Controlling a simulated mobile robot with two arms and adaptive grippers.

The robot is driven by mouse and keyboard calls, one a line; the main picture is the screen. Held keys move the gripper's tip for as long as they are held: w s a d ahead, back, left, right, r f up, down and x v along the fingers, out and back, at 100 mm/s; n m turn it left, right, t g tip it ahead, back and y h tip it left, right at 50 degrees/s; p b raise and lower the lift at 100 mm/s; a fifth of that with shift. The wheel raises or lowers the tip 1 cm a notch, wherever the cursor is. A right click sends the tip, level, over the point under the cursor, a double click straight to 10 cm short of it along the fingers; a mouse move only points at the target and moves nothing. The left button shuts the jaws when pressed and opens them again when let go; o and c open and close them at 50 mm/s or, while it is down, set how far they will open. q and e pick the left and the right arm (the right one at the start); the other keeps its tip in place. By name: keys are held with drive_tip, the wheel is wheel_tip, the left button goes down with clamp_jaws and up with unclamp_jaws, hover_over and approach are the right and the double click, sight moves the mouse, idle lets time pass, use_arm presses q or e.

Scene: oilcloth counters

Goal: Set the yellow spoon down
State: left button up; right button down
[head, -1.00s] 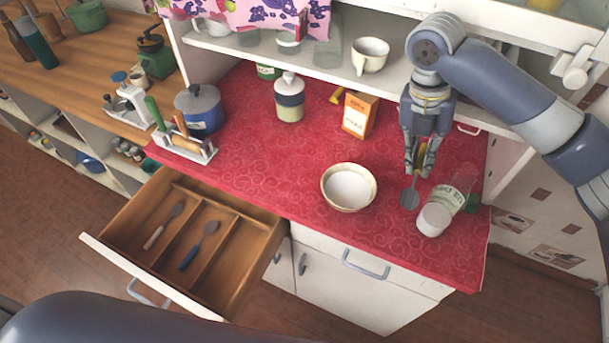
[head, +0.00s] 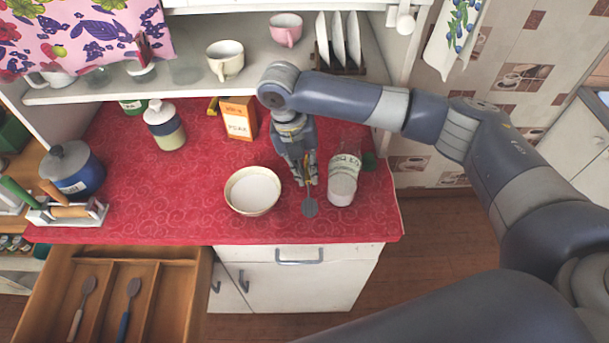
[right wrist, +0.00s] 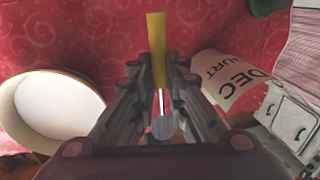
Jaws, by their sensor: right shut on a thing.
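The yellow spoon (head: 310,207) has a grey bowl end and a yellow handle. My right gripper (head: 304,178) is shut on its handle, with the bowl end pointing toward the counter's front edge. In the right wrist view the yellow handle (right wrist: 156,48) sticks out beyond the fingers and the grey bowl end (right wrist: 164,127) shows between them. I cannot tell whether the spoon touches the red counter (head: 200,205). My left gripper is out of view.
An orange-and-white box (head: 239,118) and a lidded jar (head: 164,125) stand farther back. A blue pot (head: 72,168) and a utensil rack (head: 68,213) are at left. An open drawer (head: 190,285) holds two spoons. Counter left of the bowl is clear.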

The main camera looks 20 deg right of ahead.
sight(306, 180)
wheel_tip(306, 180, down, 3)
drive_tip(key=shift+s+f+p, duration=0.1)
drive_tip(key=shift+p, duration=0.3)
drive_tip(key=shift+f, duration=0.15)
drive_tip(key=shift+f, duration=0.1)
drive_tip(key=c, duration=1.6)
unclamp_jaws()
wheel_tip(306, 180, up, 12)
drive_tip(key=a+b, duration=0.2)
drive_tip(key=b, duration=0.1)
drive_tip(key=shift+w+a, duration=0.15)
drive_tip(key=shift+w, duration=0.2)
